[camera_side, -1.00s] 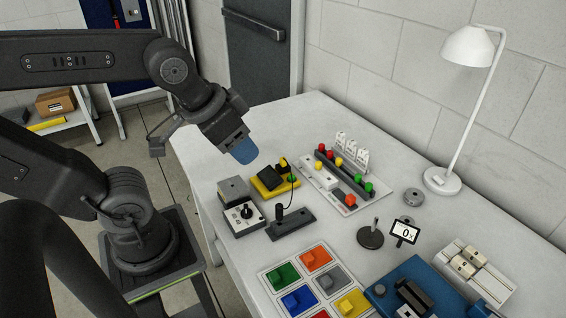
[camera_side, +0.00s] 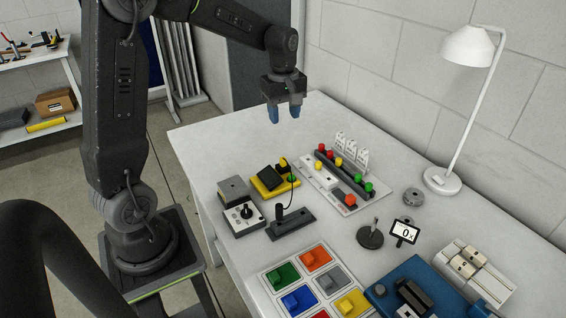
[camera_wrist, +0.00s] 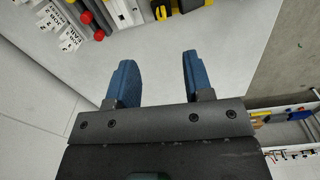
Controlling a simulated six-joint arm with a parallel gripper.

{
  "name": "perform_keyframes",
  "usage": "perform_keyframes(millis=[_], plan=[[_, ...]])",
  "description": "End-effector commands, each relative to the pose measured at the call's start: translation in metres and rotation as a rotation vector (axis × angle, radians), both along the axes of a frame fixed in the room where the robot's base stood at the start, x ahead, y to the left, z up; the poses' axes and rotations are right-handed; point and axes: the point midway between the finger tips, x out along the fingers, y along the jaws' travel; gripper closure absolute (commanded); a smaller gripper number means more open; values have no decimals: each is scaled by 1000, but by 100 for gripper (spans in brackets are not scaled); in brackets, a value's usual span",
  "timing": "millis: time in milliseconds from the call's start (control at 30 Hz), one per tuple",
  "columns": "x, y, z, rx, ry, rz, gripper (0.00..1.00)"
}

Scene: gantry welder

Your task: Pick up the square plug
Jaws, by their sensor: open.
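My gripper (camera_side: 284,113) is open and empty, with its blue fingers pointing down above the far part of the white table. In the wrist view the two fingers (camera_wrist: 158,62) stand apart with only bare table between them. No part is clearly identifiable as the square plug. A small yellow and black piece (camera_side: 283,163) stands at the yellow base (camera_side: 262,189), nearer the camera than my gripper. Coloured blocks, such as a green one (camera_side: 283,272), sit in a tray of coloured squares (camera_side: 268,281) at the front.
A panel with red, yellow and green knobs (camera_side: 348,208) and white labelled tags (camera_side: 350,150) lies right of the yellow base. A grey joystick box (camera_side: 290,226), a switch box (camera_side: 243,220) and a white lamp (camera_side: 441,181) stand around. The far table end is clear.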

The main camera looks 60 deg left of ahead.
Motion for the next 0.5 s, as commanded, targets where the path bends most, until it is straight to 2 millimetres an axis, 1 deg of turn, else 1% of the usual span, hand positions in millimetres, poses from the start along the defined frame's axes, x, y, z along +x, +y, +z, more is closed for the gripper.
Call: perform_keyframes(millis=[33, 100, 167, 267, 500], plan=[[4, 7, -7, -7, 15, 43, 53], [6, 13, -12, -12, 26, 84, 53], [8, 15, -17, -15, 31, 102, 53], [8, 16, -29, -16, 34, 108, 53], [7, 15, -75, -16, 35, 105, 53]])
